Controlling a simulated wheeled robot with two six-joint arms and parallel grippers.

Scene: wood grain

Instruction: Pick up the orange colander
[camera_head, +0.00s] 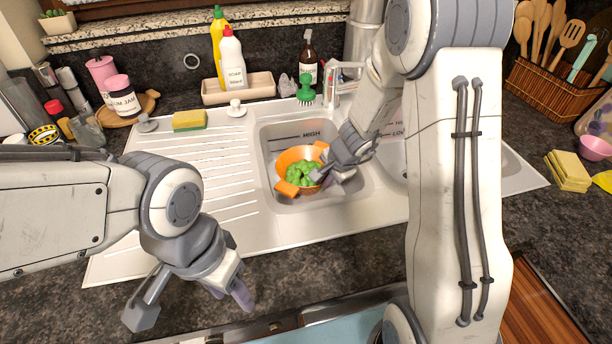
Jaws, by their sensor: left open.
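The orange colander (286,160) sits in the left basin of the white sink (262,212). It holds green, leafy-looking food (303,173), and its orange handles show at the front left and back right. My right gripper (324,172) reaches down into the basin at the colander's right side, with its fingers over or against the rim. The fingers overlap the colander there, so I cannot tell whether they grip it. My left gripper (192,305) is open and empty, with its fingers spread above the counter in front of the drainboard.
The ribbed drainboard (190,160) is clear apart from a sponge (190,121) at its back edge. A tray (238,90) with soap bottles stands behind the sink, near the faucet (335,85). A utensil basket (555,95) stands at the back right.

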